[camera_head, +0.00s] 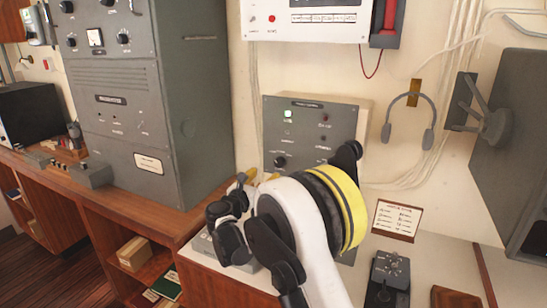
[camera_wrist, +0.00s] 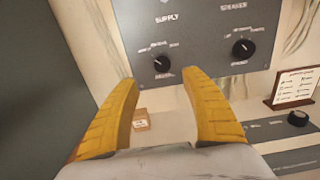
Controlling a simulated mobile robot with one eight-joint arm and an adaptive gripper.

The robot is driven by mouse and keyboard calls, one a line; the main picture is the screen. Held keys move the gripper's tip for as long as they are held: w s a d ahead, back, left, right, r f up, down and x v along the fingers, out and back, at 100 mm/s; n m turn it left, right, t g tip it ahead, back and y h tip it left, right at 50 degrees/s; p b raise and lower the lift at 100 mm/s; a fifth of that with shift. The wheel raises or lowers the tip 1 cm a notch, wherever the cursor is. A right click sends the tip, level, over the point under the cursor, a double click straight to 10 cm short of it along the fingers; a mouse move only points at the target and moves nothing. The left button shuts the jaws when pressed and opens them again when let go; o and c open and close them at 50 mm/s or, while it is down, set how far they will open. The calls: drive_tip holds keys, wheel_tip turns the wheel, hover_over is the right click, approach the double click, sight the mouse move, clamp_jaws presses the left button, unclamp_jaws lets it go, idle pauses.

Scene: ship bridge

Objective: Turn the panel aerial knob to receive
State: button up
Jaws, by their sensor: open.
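The grey panel (camera_head: 310,120) is fixed on the wall. In the wrist view its lower part (camera_wrist: 205,25) shows two black knobs with small markings. The left knob (camera_wrist: 161,63), under the word SUPPLY, has a pale mark towards its upper left. The small label below it, perhaps AERIAL, is hard to read. It also shows in the head view (camera_head: 280,161). The right knob (camera_wrist: 243,48) is under SPEAKER. My gripper (camera_wrist: 160,80) has yellow fingers, open and empty, with the left knob seen between the tips and apart from them. In the head view my gripper (camera_head: 257,177) is low before the panel; my arm hides the panel's lower right.
A tall grey cabinet (camera_head: 205,100) stands close at the left. A headset (camera_head: 410,118) hangs on the wall at the right. A card on a stand (camera_head: 397,219) and a black device (camera_head: 388,278) are on the desk at the right.

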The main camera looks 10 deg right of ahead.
sight(278, 163)
drive_tip(key=b+x, duration=0.2)
drive_tip(key=x, duration=0.8)
drive_tip(key=shift+d, duration=0.25)
drive_tip(key=c, duration=1.2)
